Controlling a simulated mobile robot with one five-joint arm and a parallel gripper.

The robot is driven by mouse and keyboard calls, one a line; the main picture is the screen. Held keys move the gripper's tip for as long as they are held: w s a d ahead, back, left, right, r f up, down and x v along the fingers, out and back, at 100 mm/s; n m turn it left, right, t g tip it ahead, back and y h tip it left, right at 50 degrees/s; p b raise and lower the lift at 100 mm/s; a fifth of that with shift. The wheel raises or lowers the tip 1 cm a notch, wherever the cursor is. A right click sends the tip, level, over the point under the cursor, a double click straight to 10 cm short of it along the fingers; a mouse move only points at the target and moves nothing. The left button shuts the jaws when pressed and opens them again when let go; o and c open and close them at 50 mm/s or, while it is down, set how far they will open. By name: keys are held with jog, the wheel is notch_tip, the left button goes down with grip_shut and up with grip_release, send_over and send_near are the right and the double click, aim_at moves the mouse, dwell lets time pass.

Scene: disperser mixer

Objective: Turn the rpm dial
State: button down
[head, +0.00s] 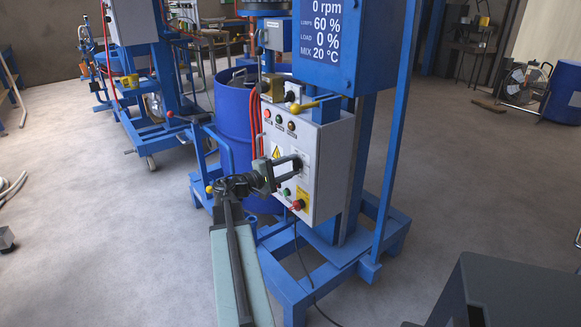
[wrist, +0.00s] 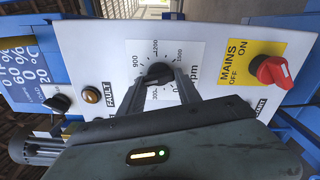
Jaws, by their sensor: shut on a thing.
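The rpm dial (wrist: 157,71) is a black knob on a white square scale in the wrist view, marked from 0 past 900 and 1200 to 1500. My gripper (wrist: 164,80) has its two dark fingers at the knob, shut on it. In the head view my gripper (head: 293,169) reaches the front of the grey control box (head: 323,150), and its fingers hide the dial there. The display (head: 322,30) above reads 0 rpm, 60 %, load 0 % and mix 20 °C.
A red mains switch (wrist: 275,72) on a yellow plate sits right of the dial in the wrist view. An amber lamp (wrist: 91,95) and a black selector (wrist: 60,102) lie left. A blue drum (head: 234,105) stands behind the box. Open floor lies left.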

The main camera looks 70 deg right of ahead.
jog(key=shift+s+a+f+n, duration=0.1)
jog(key=shift+s+f+n, duration=0.05)
jog(key=shift+n, duration=0.85)
jog(key=c, duration=0.8)
grip_release()
jog(key=shift+c, duration=0.2)
jog(key=v, duration=0.7)
jog(key=shift+w+a, duration=0.25)
jog(key=shift+a, duration=0.05)
